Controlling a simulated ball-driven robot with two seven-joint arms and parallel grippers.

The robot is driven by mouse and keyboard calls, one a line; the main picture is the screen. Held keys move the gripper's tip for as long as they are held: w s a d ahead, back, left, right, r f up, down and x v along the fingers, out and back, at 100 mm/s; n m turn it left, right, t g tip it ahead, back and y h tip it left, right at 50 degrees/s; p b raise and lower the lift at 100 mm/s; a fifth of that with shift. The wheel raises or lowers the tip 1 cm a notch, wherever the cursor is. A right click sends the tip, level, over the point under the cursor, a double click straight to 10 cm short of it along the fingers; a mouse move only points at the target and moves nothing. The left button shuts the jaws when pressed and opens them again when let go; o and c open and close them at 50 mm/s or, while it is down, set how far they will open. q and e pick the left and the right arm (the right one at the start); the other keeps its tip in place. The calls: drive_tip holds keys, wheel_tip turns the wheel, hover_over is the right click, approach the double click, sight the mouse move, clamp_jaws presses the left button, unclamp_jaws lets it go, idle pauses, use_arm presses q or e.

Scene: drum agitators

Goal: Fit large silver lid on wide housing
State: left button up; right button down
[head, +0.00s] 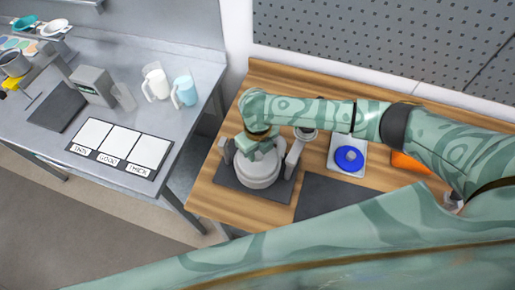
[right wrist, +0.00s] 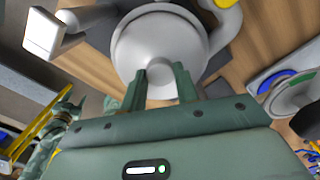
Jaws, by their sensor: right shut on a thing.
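My right gripper (head: 262,146) is over the wide housing (head: 257,181), a round pale-grey body on a dark mat on the wooden table. In the right wrist view, my right gripper (right wrist: 161,84) is shut on the centre knob of the large silver lid (right wrist: 158,45), a broad round grey disc. The lid is above or on the housing; I cannot tell whether it is seated or a little raised. My gripper hides part of the lid in both views. My left gripper is not in view.
A pale square stand with a blue round piece (head: 348,158) and an orange object (head: 410,162) are to the right. A bare dark mat (head: 330,197) lies nearer. A grey bench with cups (head: 157,84) and a labelled board (head: 120,148) is at left.

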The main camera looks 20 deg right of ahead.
idle(0.3)
drive_tip(key=c, duration=1)
unclamp_jaws()
drive_tip(key=shift+o, duration=0.2)
wheel_tip(320, 180, up, 16)
drive_tip(key=p, duration=0.3)
drive_tip(key=shift+r, duration=0.15)
drive_tip(key=shift+s, duration=0.1)
